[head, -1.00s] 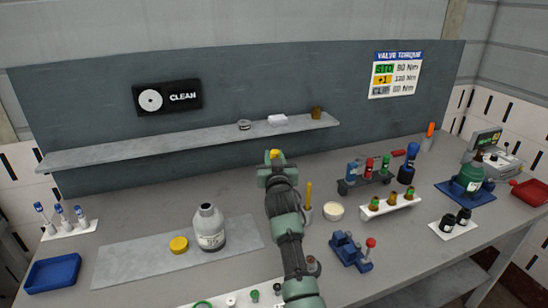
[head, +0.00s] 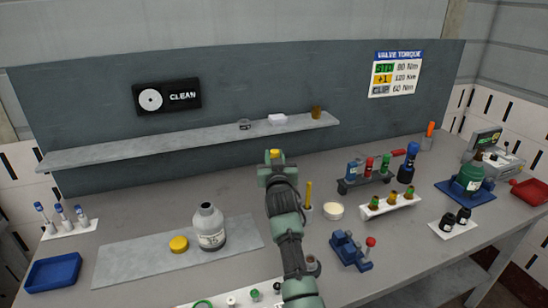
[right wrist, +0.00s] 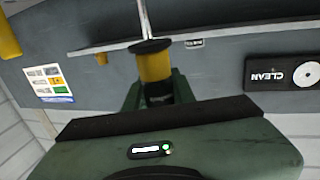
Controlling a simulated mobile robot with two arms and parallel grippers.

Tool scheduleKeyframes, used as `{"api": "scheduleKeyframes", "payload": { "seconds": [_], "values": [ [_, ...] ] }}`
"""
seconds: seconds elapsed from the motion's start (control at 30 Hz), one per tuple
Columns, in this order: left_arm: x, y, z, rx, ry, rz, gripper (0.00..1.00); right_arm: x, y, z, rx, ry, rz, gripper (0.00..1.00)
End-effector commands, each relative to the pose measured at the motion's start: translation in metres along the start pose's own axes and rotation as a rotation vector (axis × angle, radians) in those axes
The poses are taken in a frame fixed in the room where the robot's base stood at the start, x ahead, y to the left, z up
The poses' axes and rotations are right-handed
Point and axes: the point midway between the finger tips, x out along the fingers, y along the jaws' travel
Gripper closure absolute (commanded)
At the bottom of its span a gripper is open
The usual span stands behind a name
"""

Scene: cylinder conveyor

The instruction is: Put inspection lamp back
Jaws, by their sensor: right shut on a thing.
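The inspection lamp, as I take it, is a short yellow cylinder with black parts (right wrist: 155,68), upright between the fingers of my right gripper in the right wrist view. My right gripper (right wrist: 156,92) is shut on it. In the head view, the right gripper (head: 275,168) is above the middle of the bench, in front of the shelf, and only the lamp's yellow end (head: 275,154) shows over it. The gripper hides the lamp's lower part in the head view. My left gripper is not in view.
A grey wall shelf (head: 140,148) behind the gripper carries a few small items. On the bench stand a grey bottle (head: 209,228), a yellow cap (head: 179,244), a cup with a yellow stick (head: 306,212), a white bowl (head: 333,211) and a blue fixture (head: 350,252).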

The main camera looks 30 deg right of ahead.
Motion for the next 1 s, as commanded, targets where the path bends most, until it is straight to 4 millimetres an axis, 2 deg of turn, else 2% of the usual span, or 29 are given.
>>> {"api": "scheduleKeyframes", "payload": {
  "seconds": [1.0],
  "values": [
    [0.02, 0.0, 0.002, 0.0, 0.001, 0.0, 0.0, 0.0, 0.0, 0.025, 0.0, 0.0, 0.0, 1.0]
  ]
}}
